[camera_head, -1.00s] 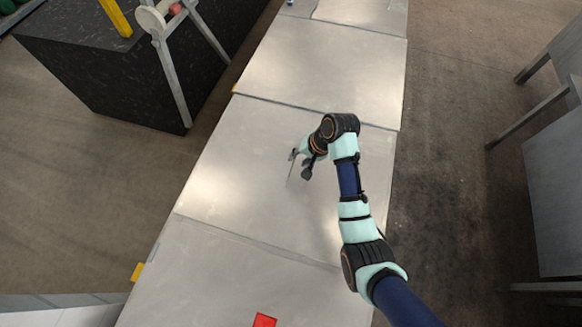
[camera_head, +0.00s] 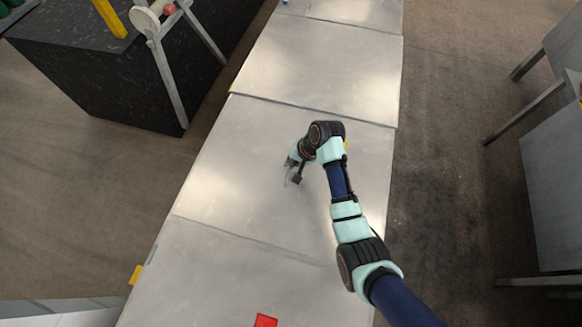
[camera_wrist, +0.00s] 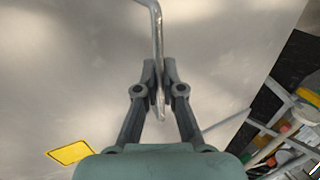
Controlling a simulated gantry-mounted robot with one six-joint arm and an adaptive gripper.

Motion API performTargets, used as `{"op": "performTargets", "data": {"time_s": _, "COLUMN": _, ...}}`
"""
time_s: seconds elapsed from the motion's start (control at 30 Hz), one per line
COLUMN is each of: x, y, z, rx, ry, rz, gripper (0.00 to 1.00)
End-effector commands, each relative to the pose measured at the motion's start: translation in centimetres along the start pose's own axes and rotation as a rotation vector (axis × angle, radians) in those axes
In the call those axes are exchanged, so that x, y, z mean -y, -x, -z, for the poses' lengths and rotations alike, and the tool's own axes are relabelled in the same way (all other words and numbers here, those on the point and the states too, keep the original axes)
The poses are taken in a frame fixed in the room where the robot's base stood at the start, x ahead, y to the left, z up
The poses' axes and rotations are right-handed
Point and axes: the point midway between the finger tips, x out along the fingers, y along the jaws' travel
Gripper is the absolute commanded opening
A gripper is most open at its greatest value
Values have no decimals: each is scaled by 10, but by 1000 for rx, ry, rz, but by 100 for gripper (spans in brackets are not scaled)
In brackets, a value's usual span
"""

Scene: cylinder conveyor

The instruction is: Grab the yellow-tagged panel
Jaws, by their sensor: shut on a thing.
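My gripper (camera_wrist: 160,82) is shut on a bent grey metal handle (camera_wrist: 156,22) in the wrist view. The handle stands out from a flat, pale metal panel (camera_wrist: 70,70). A yellow tag (camera_wrist: 70,153) lies on the panel at the lower left of that view. In the head view, my gripper (camera_head: 294,174) is low over the middle panel (camera_head: 235,180), and the handle is too small to make out clearly there. A small yellow patch (camera_head: 346,145) shows beside my wrist; the arm hides what is around it.
More pale panels line the long surface, one farther up (camera_head: 320,65) and one nearer (camera_head: 220,275) with a red tag (camera_head: 266,320). A yellow piece (camera_head: 136,274) sits at its left edge. A dark block (camera_head: 110,75) stands at left, grey tables (camera_head: 555,190) at right.

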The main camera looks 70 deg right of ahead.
Motion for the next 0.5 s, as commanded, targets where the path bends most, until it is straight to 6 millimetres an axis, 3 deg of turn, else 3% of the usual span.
{"op": "performTargets", "data": {"time_s": 0.5, "x": 6, "y": 10, "z": 2, "rx": -5, "ry": 3, "rz": 4, "gripper": 0}}
